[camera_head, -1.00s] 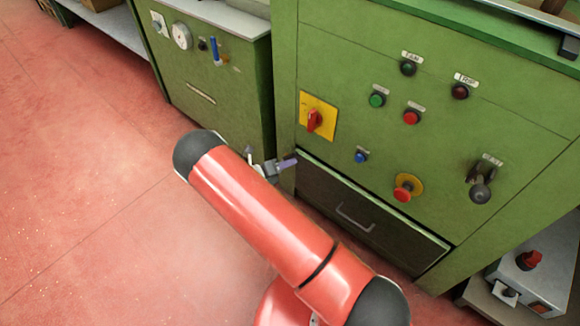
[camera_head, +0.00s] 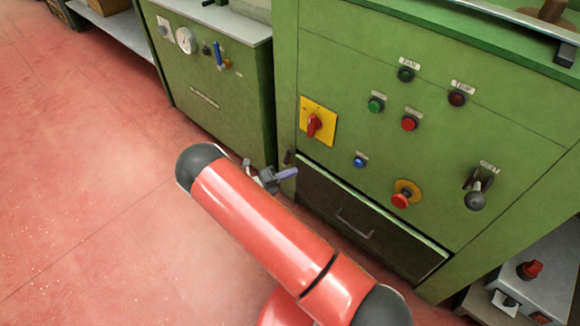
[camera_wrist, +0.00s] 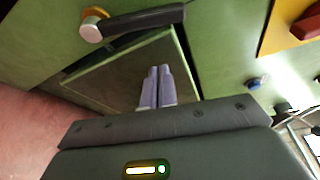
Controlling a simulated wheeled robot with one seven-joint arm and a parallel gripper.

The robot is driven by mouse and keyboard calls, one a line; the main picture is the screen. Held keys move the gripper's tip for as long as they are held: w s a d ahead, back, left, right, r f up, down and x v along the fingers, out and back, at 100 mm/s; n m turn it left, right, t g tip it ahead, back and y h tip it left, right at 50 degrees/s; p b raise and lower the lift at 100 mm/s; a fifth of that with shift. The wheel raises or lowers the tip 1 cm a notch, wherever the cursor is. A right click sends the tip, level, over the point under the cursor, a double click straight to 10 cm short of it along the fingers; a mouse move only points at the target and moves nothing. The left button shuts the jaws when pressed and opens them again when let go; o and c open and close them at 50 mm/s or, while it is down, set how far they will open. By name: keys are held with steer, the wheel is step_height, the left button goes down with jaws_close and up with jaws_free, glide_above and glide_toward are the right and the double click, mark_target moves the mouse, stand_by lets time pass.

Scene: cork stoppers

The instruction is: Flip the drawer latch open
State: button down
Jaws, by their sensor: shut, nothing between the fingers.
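The drawer latch (camera_wrist: 145,20) is a dark bar on a round pale-and-brass pivot in the wrist view. It lies across the dark gap at the drawer's edge. In the head view only a small dark piece of the latch (camera_head: 289,157) shows, beside the drawer's upper left corner. The drawer (camera_head: 352,222) is a dark front with a metal pull handle, low in the green cabinet; it also shows in the wrist view (camera_wrist: 115,78). My gripper (camera_head: 293,173) is shut and empty, just below the latch. Its pale purple fingertips (camera_wrist: 158,70) appear apart from the bar.
A yellow plate with a red rotary switch (camera_head: 315,122) is above the drawer. A blue button (camera_head: 359,162), a red emergency button (camera_head: 402,197) and a dark lever (camera_head: 477,190) stick out from the panel. Red floor (camera_head: 90,200) is open on the left.

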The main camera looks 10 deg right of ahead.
steer(key=v, duration=0.8)
steer(key=shift+a, duration=0.2)
steer(key=shift+r, duration=0.1)
